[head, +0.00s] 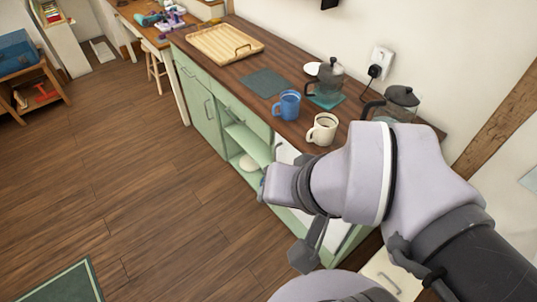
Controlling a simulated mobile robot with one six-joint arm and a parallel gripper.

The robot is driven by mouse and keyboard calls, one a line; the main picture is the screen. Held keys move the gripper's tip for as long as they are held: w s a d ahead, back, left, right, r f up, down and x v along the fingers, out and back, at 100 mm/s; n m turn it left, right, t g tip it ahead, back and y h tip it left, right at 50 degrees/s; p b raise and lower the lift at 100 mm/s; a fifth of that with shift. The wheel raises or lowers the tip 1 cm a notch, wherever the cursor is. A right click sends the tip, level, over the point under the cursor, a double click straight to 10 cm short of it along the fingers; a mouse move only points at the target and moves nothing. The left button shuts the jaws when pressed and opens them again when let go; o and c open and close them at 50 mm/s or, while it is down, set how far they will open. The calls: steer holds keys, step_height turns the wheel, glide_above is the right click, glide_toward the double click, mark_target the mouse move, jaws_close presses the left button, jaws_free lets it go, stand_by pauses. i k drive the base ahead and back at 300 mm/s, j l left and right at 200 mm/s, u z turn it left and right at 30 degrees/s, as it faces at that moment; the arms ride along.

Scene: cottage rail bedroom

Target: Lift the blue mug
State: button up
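The blue mug (288,105) stands upright on the brown wooden top (236,72) of a green cabinet, near its front edge. Its handle points left. My arm reaches in from the lower right, in front of the cabinet. My gripper (303,256) shows only in part, low and nearer to me than the mug, well apart from it. Its fingers are mostly hidden by my arm, so I cannot tell whether it is open or shut.
A cream mug (323,129) stands just right of the blue mug. Behind are a French press (330,78) and a glass pot (401,99). The wooden floor (130,165) at left is mostly clear.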

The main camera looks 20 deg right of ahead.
mark_target(285, 107)
steer(key=i+j+z, duration=0.2)
steer(key=i+j, duration=0.15)
steer(key=j, duration=0.25)
steer(key=i+j+z, duration=0.1)
steer(key=j, duration=0.25)
steer(key=i+j+z, duration=0.1)
steer(key=i+j, duration=0.15)
steer(key=i+j+z, duration=0.1)
steer(key=j, duration=0.35)
steer(key=i+j+z, duration=0.1)
steer(key=j, duration=0.25)
steer(key=i, duration=0.05)
